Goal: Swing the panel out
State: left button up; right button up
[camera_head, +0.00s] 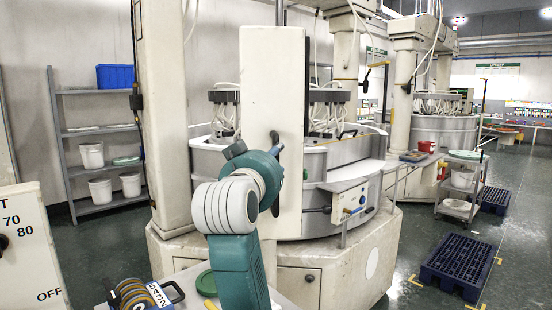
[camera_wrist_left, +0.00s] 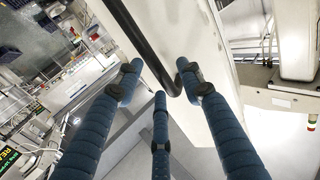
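The panel (camera_head: 271,85) is a tall white slab in the middle of the head view, in front of a round lapping machine. It also fills the upper middle of the left wrist view (camera_wrist_left: 205,110). A black bar handle (camera_wrist_left: 143,45) stands on it there, with a bent end at the panel. My left gripper (camera_head: 276,172) is in front of the panel's lower part; the wrist hides some of it. In the wrist view its blue fingers (camera_wrist_left: 160,80) are spread, with the bar's end between the upper fingertips. Contact cannot be told. My right gripper is out of view.
A blue pallet (camera_head: 458,262) lies on the floor at right, near a grey cart (camera_head: 461,190). A grey shelf (camera_head: 100,130) with buckets stands at left. A small control box (camera_head: 352,203) juts from the machine. Coloured rings (camera_head: 135,294) lie at the bottom left.

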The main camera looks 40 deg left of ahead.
pick_arm(q)
jog(key=v, duration=0.4)
jog(key=shift+r, duration=0.1)
dwell(0.3)
